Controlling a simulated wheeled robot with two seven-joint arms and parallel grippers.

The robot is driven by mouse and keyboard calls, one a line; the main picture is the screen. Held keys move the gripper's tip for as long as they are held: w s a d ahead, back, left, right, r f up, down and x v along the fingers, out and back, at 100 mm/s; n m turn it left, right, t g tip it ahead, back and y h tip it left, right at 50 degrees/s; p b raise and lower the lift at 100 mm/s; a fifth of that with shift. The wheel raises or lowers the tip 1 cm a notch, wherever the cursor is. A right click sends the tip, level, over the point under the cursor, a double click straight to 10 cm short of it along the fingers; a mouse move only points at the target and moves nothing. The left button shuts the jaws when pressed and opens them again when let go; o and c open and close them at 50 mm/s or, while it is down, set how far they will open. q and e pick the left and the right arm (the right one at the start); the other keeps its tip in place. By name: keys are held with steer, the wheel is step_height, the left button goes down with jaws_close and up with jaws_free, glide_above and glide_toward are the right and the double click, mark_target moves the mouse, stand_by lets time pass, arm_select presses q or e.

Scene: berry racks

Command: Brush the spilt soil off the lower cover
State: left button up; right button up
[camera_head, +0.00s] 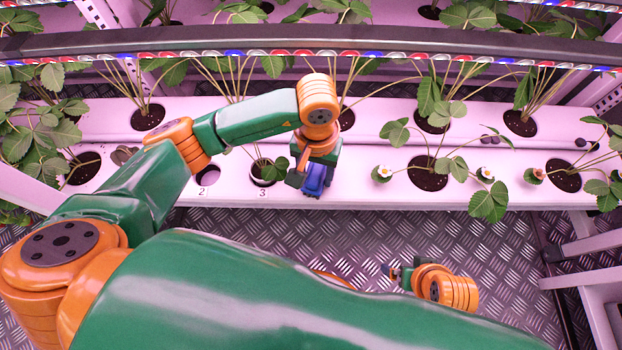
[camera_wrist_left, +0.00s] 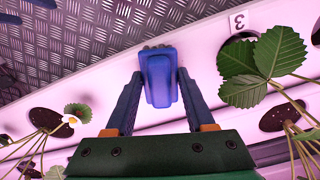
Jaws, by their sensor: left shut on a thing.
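The lower cover (camera_head: 350,187) is a long pale strip with round planting holes, running across the head view. My left gripper (camera_head: 309,172) is over its front part, right of the hole marked 3. It is shut on a blue brush (camera_wrist_left: 159,78), which sits between both fingers in the left wrist view. The brush's dark end points at the cover's front edge; I cannot tell whether it touches. I make out no clear spilt soil on the cover; my arm and gripper hide part of it. My right gripper (camera_head: 397,272) is low over the floor, its jaws unclear.
Strawberry plants (camera_head: 488,203) with leaves and flowers overhang the cover on both sides. A potted plant (camera_head: 270,170) stands in hole 3; hole 2 (camera_head: 208,176) looks empty. A dark rail (camera_head: 330,50) crosses above. The metal floor (camera_head: 480,240) in front is mostly clear.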

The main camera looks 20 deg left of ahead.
arm_select(q)
steer(key=shift+w+a+f+b, duration=0.2)
steer(key=shift+w+f+b, duration=0.15)
steer(key=shift+w, duration=0.25)
steer(key=shift+w+a+r, duration=0.1)
steer(key=shift+w+r, duration=0.1)
steer(key=shift+w, duration=0.15)
steer(key=w+b, duration=0.2)
steer(key=shift+w+a+f, duration=0.1)
steer(key=shift+w+a, duration=0.2)
steer(key=shift+a, duration=0.1)
steer(key=shift+w+a+r+b, duration=0.1)
steer(key=shift+w+r+b, duration=0.1)
steer(key=shift+w+b, duration=0.2)
steer(key=shift+w+d+r, duration=0.1)
steer(key=shift+w+d, duration=0.15)
steer(key=shift+d, duration=0.55)
steer(key=shift+s+d, duration=0.15)
steer(key=s, duration=0.3)
steer(key=shift+d, duration=0.4)
steer(key=shift+s+d, duration=0.25)
steer(key=shift+s, duration=0.65)
steer(key=shift+s+d, duration=0.25)
steer(key=shift+s, duration=0.6)
arm_select(e)
step_height(320, 180, down, 4)
steer(key=shift+r, duration=0.1)
